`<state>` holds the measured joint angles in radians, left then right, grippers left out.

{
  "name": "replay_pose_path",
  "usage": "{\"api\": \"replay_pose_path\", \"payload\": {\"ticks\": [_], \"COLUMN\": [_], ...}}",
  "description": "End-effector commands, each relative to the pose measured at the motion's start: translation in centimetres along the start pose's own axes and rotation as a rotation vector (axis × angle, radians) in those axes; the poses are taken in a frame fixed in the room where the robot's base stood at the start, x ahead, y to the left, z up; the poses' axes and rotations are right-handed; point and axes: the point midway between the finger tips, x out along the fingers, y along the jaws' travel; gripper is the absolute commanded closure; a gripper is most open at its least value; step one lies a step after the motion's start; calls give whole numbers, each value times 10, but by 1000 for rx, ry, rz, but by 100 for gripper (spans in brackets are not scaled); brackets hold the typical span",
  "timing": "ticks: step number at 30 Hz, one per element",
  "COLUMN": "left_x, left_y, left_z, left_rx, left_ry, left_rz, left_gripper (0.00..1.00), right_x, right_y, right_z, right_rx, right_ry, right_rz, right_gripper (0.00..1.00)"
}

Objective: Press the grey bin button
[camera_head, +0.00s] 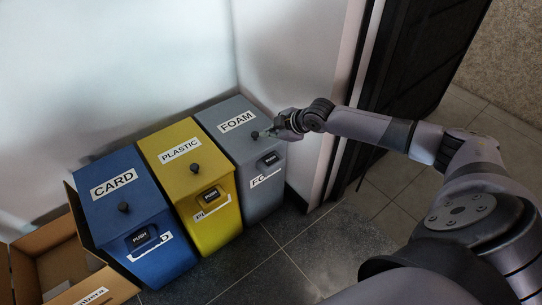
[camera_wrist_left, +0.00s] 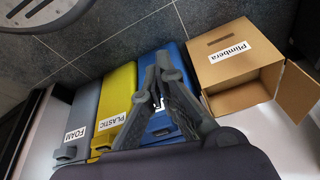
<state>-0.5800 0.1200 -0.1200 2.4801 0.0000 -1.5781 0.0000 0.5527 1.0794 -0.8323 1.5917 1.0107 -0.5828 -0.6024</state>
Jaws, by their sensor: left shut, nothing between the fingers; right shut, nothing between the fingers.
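The grey bin (camera_head: 228,120), labelled FOAM, stands at the right end of the row against the wall. Its dark button (camera_head: 270,158) is on the front, below the lid edge, and is uncovered. My right gripper (camera_head: 266,133) is shut and empty. It comes in from the right over the grey lid, beside the dark knob (camera_head: 255,135) and above the button. Whether it touches the lid or knob I cannot tell. In the left wrist view the grey bin (camera_wrist_left: 85,105) is at the left. My left gripper (camera_wrist_left: 160,72) is shut and empty, in front of the blue bin.
The yellow PLASTIC bin (camera_head: 180,150) and blue CARD bin (camera_head: 116,190) stand close beside the grey one. An open cardboard box (camera_head: 28,262) is at the lower left and also shows in the left wrist view (camera_wrist_left: 228,71). A dark door (camera_head: 425,50) is right of the bins.

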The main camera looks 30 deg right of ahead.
Motion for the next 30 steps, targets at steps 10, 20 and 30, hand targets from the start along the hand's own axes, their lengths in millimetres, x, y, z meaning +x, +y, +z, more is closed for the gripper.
{"api": "replay_pose_path", "payload": {"ticks": [10,20,30], "left_x": [0,8,7], "left_y": [0,4,10], "left_z": [0,-31,-82], "left_rx": [0,5,12], "left_ry": [0,141,377], "left_rz": [0,7,19], "left_gripper": [100,100,100], "right_x": [0,6,13], "right_y": [0,-4,-9], "right_z": [1,4,10], "right_rx": [1,1,1], "right_ry": [-2,-1,-1], "right_rz": [-1,0,0], "right_gripper": [100,100,100]}}
